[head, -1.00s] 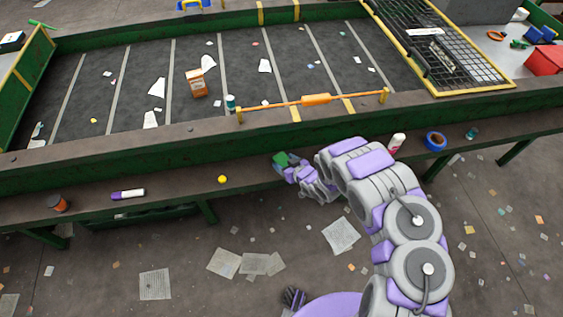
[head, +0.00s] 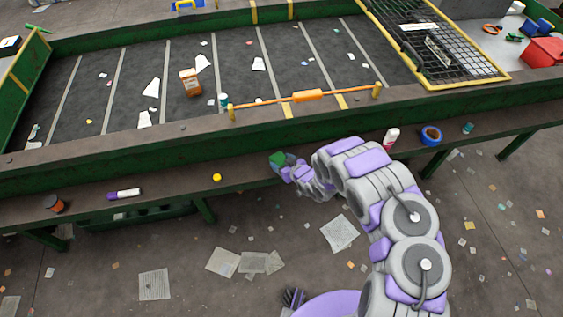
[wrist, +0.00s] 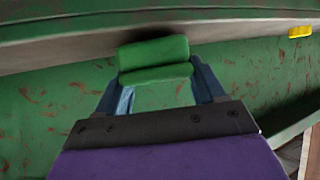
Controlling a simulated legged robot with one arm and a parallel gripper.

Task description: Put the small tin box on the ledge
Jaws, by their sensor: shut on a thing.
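The small green tin box (head: 278,161) is held at the end of my arm, in front of the belt's green side wall. In the wrist view the green box (wrist: 153,52) lies across the far end of the jaws. My gripper (wrist: 160,82) is shut on it, with a blue finger on each side. In the head view my gripper (head: 286,168) is small and partly hidden by the box and arm. The brown ledge (head: 165,184) runs along the front of the belt. Whether the box touches the ledge I cannot tell.
On the ledge stand an orange-and-dark jar (head: 54,203), a white-and-purple marker (head: 124,193), a yellow ball (head: 217,177), a white-and-red bottle (head: 391,139), a blue tape roll (head: 431,136) and a teal item (head: 467,128). The ledge is bare between ball and gripper.

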